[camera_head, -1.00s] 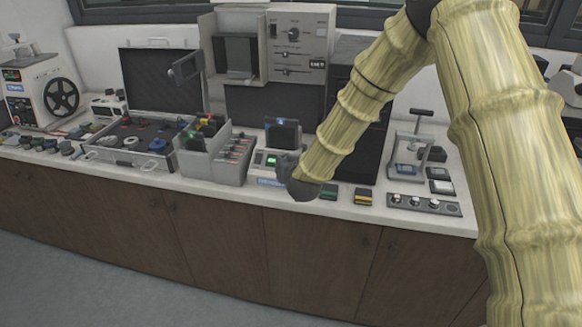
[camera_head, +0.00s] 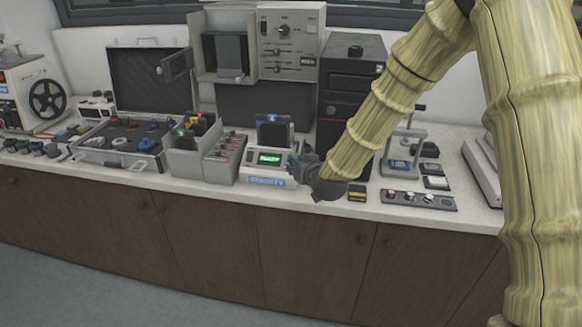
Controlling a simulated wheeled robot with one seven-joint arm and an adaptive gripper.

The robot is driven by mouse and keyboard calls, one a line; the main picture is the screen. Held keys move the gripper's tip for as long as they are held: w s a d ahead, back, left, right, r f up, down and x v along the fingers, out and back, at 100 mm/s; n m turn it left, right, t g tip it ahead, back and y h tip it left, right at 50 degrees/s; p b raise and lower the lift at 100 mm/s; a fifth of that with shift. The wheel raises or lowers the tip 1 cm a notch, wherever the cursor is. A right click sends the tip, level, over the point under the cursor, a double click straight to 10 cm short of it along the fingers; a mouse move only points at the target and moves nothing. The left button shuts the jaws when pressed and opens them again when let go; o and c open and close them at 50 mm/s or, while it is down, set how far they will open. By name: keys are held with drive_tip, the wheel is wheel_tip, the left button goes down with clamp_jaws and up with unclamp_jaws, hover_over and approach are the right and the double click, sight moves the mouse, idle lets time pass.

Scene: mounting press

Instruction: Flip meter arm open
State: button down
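The meter appears to be the small white device (camera_head: 262,178) with a lit green display, near the counter's front edge in the head view. A dark blue upright piece (camera_head: 275,134) stands at its back. I cannot make out a separate meter arm or tell its position. My gripper (camera_head: 301,165) is dark and small in the view, just right of the meter's display. It overlaps the meter's right side, and I cannot tell whether it touches it. My wrist hides that side, and the fingers are too small to read as open or shut.
Left of the meter stand a grey bin (camera_head: 193,160) and an open case (camera_head: 125,162). A grey press-like machine (camera_head: 290,40) and a black tower (camera_head: 345,95) stand behind. A small stand (camera_head: 402,150) and a knob strip (camera_head: 420,201) are to the right.

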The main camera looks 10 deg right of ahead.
drive_tip(key=shift+w+d+r, duration=0.35)
drive_tip(key=shift+d+r, duration=0.05)
drive_tip(key=shift+d, duration=0.3)
drive_tip(key=c, duration=1.6)
unclamp_jaws()
drive_tip(key=shift+o, duration=0.2)
drive_tip(key=shift+d+f, duration=0.1)
drive_tip(key=shift+d, duration=0.1)
drive_tip(key=shift+s+a+f, duration=0.15)
drive_tip(key=shift+a+f, duration=0.05)
drive_tip(key=shift+a, duration=0.05)
drive_tip(key=shift+s+f, duration=0.1)
drive_tip(key=shift+f, duration=0.05)
drive_tip(key=shift+s, duration=0.1)
drive_tip(key=v, duration=1.1)
drive_tip(key=shift+s+a+r, duration=0.2)
drive_tip(key=shift+s+r, duration=0.15)
